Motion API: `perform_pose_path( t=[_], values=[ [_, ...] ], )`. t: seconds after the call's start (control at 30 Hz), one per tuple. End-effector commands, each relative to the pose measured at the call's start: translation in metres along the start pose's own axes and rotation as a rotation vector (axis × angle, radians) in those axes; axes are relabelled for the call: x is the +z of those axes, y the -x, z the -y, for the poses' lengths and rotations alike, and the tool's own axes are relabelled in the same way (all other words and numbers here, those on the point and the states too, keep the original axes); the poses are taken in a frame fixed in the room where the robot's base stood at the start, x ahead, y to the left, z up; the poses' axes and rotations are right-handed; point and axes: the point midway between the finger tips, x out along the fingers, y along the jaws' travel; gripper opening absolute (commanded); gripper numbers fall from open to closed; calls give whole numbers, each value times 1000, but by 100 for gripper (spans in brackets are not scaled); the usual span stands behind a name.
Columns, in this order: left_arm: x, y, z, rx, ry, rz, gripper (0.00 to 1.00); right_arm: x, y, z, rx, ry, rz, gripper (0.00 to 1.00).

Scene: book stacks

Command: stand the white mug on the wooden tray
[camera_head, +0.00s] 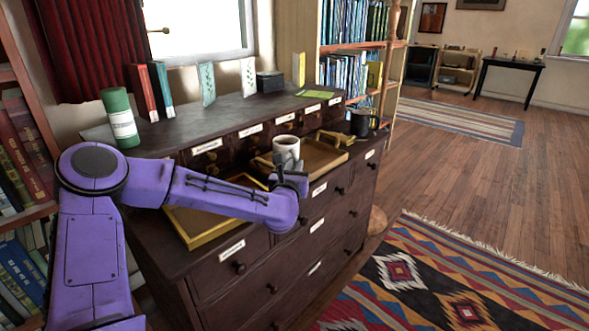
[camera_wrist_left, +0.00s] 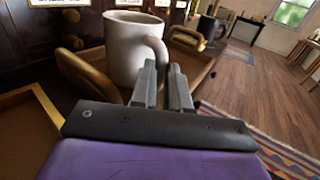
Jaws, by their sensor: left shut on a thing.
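The white mug (camera_head: 286,146) is upright at the left part of the wooden tray (camera_head: 325,160) on the dark dresser. My left gripper (camera_head: 292,172) is shut on the mug's handle, on the near side of the mug. In the left wrist view the mug (camera_wrist_left: 125,48) fills the upper middle, with its handle at the fingertips (camera_wrist_left: 163,75). The wooden tray (camera_wrist_left: 196,68) with its raised handles shows behind and around it. The mug's base is partly hidden, and I cannot tell whether it touches the tray. My right gripper is not in view.
A yellow-rimmed shallow tray (camera_head: 190,237) lies left of the wooden tray under my left forearm. A dark mug (camera_head: 360,122) stands beyond the wooden tray. A green cylinder (camera_head: 119,118), books (camera_head: 160,90) and a dark box (camera_head: 270,81) stand along the dresser's back.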

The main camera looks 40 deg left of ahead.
Motion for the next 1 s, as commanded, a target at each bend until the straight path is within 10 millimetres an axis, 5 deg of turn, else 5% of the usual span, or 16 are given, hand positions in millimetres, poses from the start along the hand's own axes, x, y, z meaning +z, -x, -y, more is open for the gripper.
perform_pose_path(
  t=[0.07,0.1,0.17,0.5,1.0],
  values=[
    [-4,0,0,0,1,1,0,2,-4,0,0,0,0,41],
    [-2,0,0,0,1,0,28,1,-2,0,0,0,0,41],
    [-2,0,0,0,0,-1,41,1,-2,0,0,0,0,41],
    [4,1,0,0,0,0,41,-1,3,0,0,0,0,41],
    [2,111,0,-1,1,1,41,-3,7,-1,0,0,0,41]
  ],
)
